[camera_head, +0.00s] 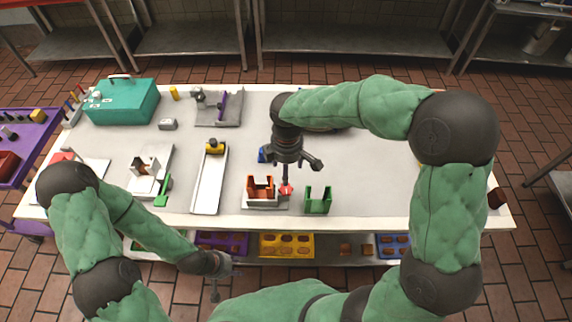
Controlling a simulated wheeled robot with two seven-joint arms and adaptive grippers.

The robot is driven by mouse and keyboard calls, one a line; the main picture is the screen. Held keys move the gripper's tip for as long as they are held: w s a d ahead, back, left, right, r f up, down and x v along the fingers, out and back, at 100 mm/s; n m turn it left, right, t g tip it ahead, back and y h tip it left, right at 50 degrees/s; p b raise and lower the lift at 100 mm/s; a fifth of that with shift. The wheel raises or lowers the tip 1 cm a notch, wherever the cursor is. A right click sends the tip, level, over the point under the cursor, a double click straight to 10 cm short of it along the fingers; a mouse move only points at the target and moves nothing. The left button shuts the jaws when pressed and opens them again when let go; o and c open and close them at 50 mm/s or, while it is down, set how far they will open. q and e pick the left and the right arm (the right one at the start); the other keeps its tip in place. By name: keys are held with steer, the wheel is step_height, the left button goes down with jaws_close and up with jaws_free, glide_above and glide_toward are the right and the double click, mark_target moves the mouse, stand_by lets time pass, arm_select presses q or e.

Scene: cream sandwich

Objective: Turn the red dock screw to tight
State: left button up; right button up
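The red dock screw (286,189) shows as a small red piece at the right side of a dock with a white base and orange-brown upright walls (261,190), near the table's front edge. My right gripper (286,178) comes down over it from above, its dark lower end at or just above the red piece. I cannot tell whether it touches the screw or grips it. My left gripper (222,284) hangs low in front of the table, away from the dock, its fingers apart and empty.
A green U-shaped holder (318,201) stands just right of the dock. A white tray (210,180) with a yellow-black piece lies to its left. A teal box (122,102) is at the back left. Coloured bins (287,245) sit below the front edge. The table's right side looks mostly clear.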

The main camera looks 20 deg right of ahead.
mark_target(287, 188)
steer(key=n+b, duration=0.1)
steer(key=n, duration=0.2)
steer(key=f+n+b, duration=0.1)
steer(key=n, duration=0.2)
steer(key=f+n, duration=0.1)
steer(key=n, duration=0.3)
steer(key=shift+w+d+f+b, duration=0.15)
steer(key=shift+w+d+b, duration=0.1)
steer(key=shift+b, duration=0.15)
steer(key=shift+f+n, duration=0.3)
steer(key=shift+f, duration=0.05)
step_height(287, 188, down, 7)
steer(key=shift+s+a, duration=0.15)
steer(key=shift+f+n, duration=0.3)
steer(key=n+b, duration=0.1)
steer(key=n, duration=0.2)
steer(key=shift+a+f+n+b, duration=0.15)
steer(key=shift+n+b, duration=0.15)
steer(key=shift+b, duration=0.1)
steer(key=n+b, duration=0.2)
steer(key=n, duration=0.1)
steer(key=shift+a, duration=0.1)
step_height(287, 188, up, 11)
steer(key=p, duration=0.3)
steer(key=shift+w, duration=0.2)
